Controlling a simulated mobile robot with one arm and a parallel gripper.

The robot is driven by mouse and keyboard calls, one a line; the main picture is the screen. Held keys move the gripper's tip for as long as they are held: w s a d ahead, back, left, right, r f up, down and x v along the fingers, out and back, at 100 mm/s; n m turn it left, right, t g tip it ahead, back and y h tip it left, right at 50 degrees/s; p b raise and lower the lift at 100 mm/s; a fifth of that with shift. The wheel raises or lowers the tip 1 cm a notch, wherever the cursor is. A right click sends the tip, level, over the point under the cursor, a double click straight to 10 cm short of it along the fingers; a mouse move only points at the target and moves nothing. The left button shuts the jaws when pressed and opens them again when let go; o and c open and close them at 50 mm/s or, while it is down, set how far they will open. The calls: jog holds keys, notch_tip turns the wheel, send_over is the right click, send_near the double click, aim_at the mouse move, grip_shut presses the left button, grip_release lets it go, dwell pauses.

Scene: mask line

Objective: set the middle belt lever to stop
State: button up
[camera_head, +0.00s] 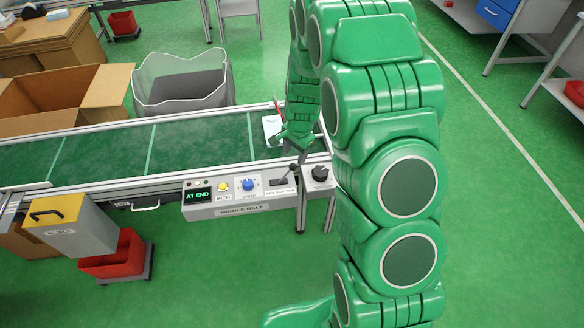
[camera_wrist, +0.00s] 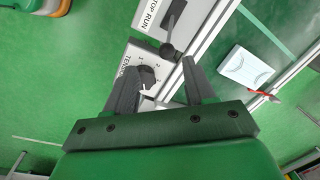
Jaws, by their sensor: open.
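The middle belt panel (camera_head: 240,207) is a grey box on the front side of the belt, with a display reading AT END. Its dark lever (camera_head: 291,170) leans to the right in the head view, above a plate whose label is too small to read there. In the wrist view the label reads "TOP RUN", its start cut off, and the lever's round knob (camera_wrist: 167,50) lies just beyond and between my fingertips. My gripper (camera_head: 299,158) is open above the panel's right part, fingers pointing down; it also shows in the wrist view (camera_wrist: 160,70), empty.
A black TENSION knob (camera_head: 320,173) sits right of the lever, close to my left finger in the wrist view. The blue speed knob (camera_head: 248,184) and yellow INCH button (camera_head: 223,187) are to the left. A white packet (camera_head: 272,128) lies at the belt's end.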

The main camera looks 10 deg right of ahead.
aim_at(292, 165)
jog(key=shift+w+f+m, duration=0.2)
jog(key=shift+w+f, duration=0.25)
jog(key=shift+f, duration=0.45)
jog(key=shift+w+f+m, duration=0.2)
jog(key=shift+w+f, duration=0.25)
jog(key=shift+f, duration=0.4)
jog(key=shift+w+a+f, duration=0.1)
jog(key=shift+w+f, duration=0.05)
jog(key=shift+f, duration=1.1)
jog(key=shift+w+a+f, duration=0.1)
jog(key=shift+f, duration=1.15)
jog(key=shift+w+a+f, duration=0.1)
jog(key=shift+w+f, duration=0.05)
jog(key=shift+f, duration=1.1)
grip_shut()
